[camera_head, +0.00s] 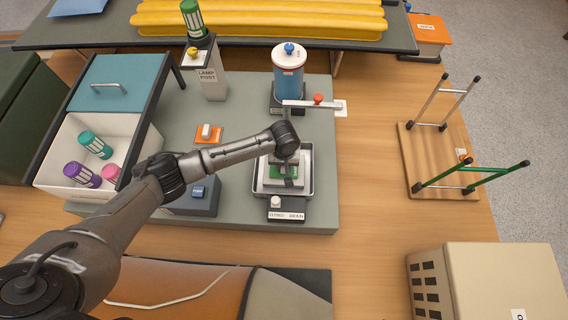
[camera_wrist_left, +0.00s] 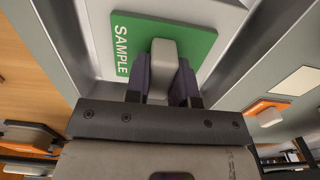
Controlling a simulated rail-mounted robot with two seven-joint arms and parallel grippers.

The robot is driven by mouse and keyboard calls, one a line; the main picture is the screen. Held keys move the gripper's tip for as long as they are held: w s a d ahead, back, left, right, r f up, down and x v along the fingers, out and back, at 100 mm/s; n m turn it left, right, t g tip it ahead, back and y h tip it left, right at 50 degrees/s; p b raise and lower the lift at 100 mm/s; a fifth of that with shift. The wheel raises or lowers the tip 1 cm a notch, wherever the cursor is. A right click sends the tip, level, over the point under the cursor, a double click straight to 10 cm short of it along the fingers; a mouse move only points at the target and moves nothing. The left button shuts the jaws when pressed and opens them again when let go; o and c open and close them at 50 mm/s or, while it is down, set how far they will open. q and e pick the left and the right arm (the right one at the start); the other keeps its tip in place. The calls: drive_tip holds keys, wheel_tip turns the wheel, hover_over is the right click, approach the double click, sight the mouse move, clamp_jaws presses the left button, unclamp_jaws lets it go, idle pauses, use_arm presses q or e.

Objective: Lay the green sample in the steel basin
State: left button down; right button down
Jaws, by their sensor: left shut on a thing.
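The green sample (camera_head: 283,173) is a flat green plate within the steel basin's outline in the head view. In the left wrist view the green sample (camera_wrist_left: 140,32) shows white lettering, "SAMPLE", and a pale grey knob (camera_wrist_left: 163,55). My left gripper (camera_head: 287,163) is over the basin, its two dark fingers (camera_wrist_left: 163,85) shut on the knob. The steel basin (camera_head: 311,178) is a shallow rectangular tray with a raised rim. A pale surface lies under the sample. I cannot tell whether the sample touches it. My right gripper is in neither view.
A blue cylinder tank (camera_head: 289,78) with a flat arm and red knob (camera_head: 318,99) stands just behind the basin. A dark box with a blue button (camera_head: 198,192) and an orange switch plate (camera_head: 209,133) lie left. A white bin (camera_head: 60,135) holds several coloured canisters.

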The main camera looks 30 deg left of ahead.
use_arm(q)
drive_tip(key=c, duration=1.4)
unclamp_jaws()
drive_tip(key=o, duration=0.4)
drive_tip(key=shift+r, duration=0.15)
wheel_tip(320, 180, up, 12)
drive_tip(key=p, duration=0.6)
drive_tip(key=shift+p, duration=0.3)
